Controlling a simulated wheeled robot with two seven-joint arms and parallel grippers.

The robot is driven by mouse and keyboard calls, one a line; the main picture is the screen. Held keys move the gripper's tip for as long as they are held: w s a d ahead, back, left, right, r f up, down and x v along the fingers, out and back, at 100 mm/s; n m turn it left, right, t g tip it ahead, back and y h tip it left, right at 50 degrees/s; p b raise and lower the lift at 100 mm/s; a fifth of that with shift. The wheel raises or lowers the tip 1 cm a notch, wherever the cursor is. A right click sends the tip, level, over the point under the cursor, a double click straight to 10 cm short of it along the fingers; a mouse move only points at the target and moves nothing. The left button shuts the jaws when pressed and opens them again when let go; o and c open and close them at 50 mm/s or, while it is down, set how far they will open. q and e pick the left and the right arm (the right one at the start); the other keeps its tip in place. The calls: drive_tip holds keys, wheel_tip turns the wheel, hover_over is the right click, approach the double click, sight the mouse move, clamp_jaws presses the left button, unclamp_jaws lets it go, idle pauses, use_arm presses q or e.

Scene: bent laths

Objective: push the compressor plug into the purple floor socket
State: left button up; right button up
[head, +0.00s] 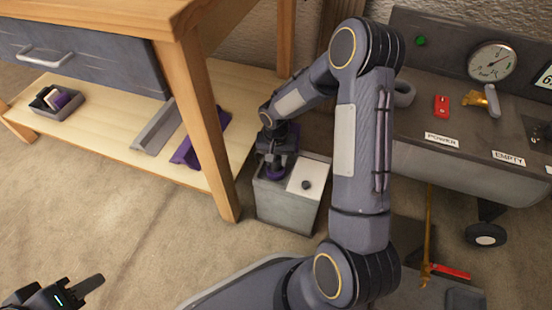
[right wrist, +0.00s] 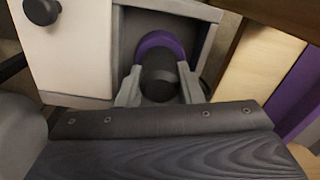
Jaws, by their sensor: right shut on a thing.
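The purple floor socket (head: 276,174) shows as a purple ring in a grey box beside the wooden bench. In the right wrist view the purple ring (right wrist: 152,41) shows behind the dark plug (right wrist: 158,78). My right gripper (right wrist: 158,92) is shut on the plug, with one light grey finger on each side. The plug's head covers part of the ring, and how deep it sits in the socket cannot be told. In the head view my right gripper (head: 274,160) is over the box's open half. My left gripper (head: 68,292) is at the bottom left, partly cut off.
A white lid (head: 306,180) with a black knob covers the box's other half. The bench leg (head: 212,130) stands close to its left. The compressor (head: 460,140) with gauge and red switch is on the right. Grey and purple laths (head: 203,136) lie on the low shelf.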

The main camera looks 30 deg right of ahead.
drive_tip(key=shift+f+b, duration=0.3)
idle(0.5)
drive_tip(key=o, duration=1.1)
drive_tip(key=shift+c, duration=0.2)
drive_tip(key=shift+o, duration=0.3)
drive_tip(key=o, duration=0.4)
drive_tip(key=shift+r, duration=0.1)
drive_tip(key=shift+r+p, duration=2.85)
drive_tip(key=shift+r, duration=0.85)
